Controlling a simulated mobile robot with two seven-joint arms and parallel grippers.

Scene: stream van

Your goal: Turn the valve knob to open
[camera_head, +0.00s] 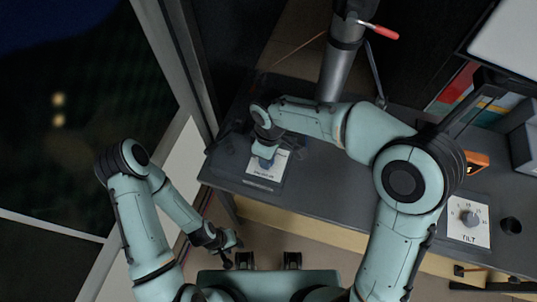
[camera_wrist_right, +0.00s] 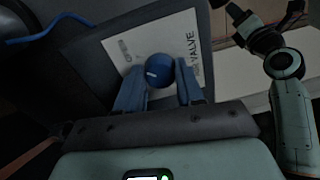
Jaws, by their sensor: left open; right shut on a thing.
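The blue valve knob (camera_wrist_right: 159,70) has a short white mark on top and sits on a white plate (camera_wrist_right: 128,50) lettered VALVE. In the head view the plate (camera_head: 262,184) lies near the left end of the dark counter, and my right gripper (camera_head: 266,158) reaches down over it, hiding most of the knob. In the right wrist view the blue fingers of my right gripper (camera_wrist_right: 160,84) are shut on the knob, one on each side. My left gripper (camera_head: 233,250) is open and empty, low beside the counter's front edge, away from the knob.
The dark counter (camera_head: 325,180) has clear room right of the valve plate. A grey TILT dial (camera_head: 468,218) on a white plate is at the right. A metal pole (camera_head: 338,70) with a red-handled lever (camera_head: 378,31) rises behind the counter.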

